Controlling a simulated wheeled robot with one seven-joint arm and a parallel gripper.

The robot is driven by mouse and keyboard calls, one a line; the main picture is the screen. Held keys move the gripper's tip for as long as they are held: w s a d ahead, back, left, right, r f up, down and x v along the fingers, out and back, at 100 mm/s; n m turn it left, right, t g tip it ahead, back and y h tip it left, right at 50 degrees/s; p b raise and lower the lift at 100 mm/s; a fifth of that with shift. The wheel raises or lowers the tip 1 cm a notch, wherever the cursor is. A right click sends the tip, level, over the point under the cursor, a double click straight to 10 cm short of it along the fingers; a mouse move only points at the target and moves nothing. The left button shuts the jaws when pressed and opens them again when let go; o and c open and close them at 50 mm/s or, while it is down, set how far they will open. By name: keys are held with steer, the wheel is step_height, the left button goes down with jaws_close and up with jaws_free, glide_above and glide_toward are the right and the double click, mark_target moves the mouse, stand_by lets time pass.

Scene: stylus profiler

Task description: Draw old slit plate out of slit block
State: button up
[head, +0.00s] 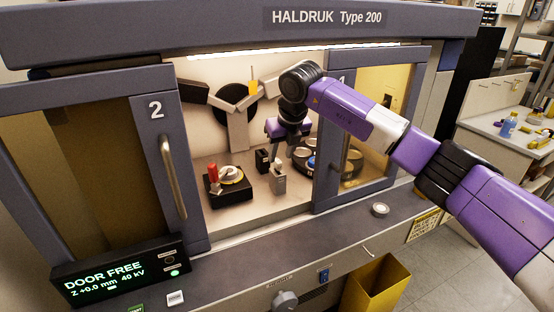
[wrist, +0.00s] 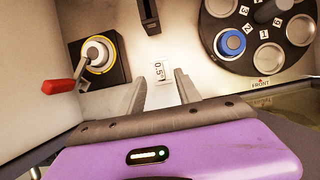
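A pale plate marked 0.5 (wrist: 158,70) shows in the wrist view, between the fingertips of my gripper (wrist: 161,78). The fingers are spread, with a gap on both sides of the plate. In the head view a small grey block (head: 278,183) stands on the chamber floor under my wrist, with a dark part at its top. It looks like the slit block, but I cannot tell how deep the plate sits in it.
A black base with a round knob and red handle (head: 233,187) stands left. A dark carousel with round cups (wrist: 262,48), one blue, lies right. The chamber opening lies between door 2 (head: 160,180) and the right door (head: 322,190). My arm reaches in past the right door.

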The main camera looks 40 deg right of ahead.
mark_target(277, 160)
steer(key=shift+w+p+x, duration=0.2)
steer(key=shift+x, duration=1.15)
steer(key=shift+w+p+x, duration=0.2)
steer(key=shift+w+x, duration=0.05)
steer(key=shift+x, duration=1.05)
steer(key=shift+d+r, duration=0.1)
steer(key=shift+r, duration=0.05)
steer(key=shift+c, duration=0.4)
jaws_close()
